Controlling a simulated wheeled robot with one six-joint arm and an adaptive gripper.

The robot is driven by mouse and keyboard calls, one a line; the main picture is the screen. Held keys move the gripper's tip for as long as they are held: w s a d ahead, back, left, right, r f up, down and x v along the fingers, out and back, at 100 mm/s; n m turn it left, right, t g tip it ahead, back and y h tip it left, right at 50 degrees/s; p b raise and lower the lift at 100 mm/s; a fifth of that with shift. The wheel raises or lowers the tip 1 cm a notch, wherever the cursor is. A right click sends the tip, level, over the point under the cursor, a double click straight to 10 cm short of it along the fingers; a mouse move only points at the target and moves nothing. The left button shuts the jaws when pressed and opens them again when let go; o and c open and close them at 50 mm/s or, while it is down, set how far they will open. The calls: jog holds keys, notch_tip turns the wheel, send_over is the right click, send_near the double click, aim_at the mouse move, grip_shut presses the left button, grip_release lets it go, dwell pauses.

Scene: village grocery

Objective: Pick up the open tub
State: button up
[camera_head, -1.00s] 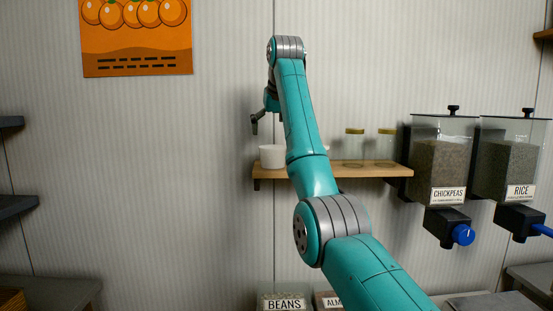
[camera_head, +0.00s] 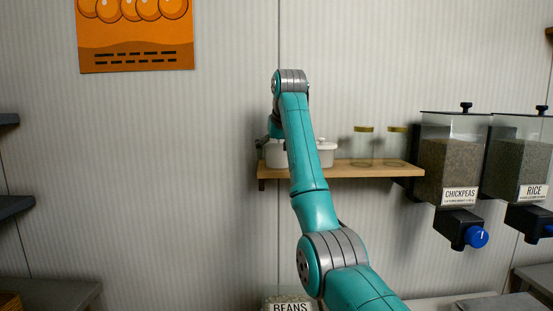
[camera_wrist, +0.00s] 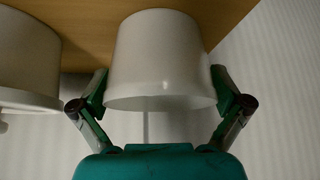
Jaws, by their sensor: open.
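The open tub (camera_wrist: 160,55) is white and round and fills the middle of the wrist view, which shows the shelf at the top. No lid shows on its rim. My gripper (camera_wrist: 161,90) is open, with one finger on each side of the tub. The fingers look close to its wall; I cannot tell if they touch it. In the head view the tub (camera_head: 275,154) stands at the left end of the shelf, partly hidden by my arm.
A second white tub (camera_head: 326,153) with a lid stands to the right on the wooden shelf (camera_head: 385,169); it also shows at the left of the wrist view (camera_wrist: 25,60). Two glass jars (camera_head: 363,147) stand farther right, then the chickpea dispenser (camera_head: 449,165).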

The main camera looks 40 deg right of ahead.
jog(key=c, duration=0.6)
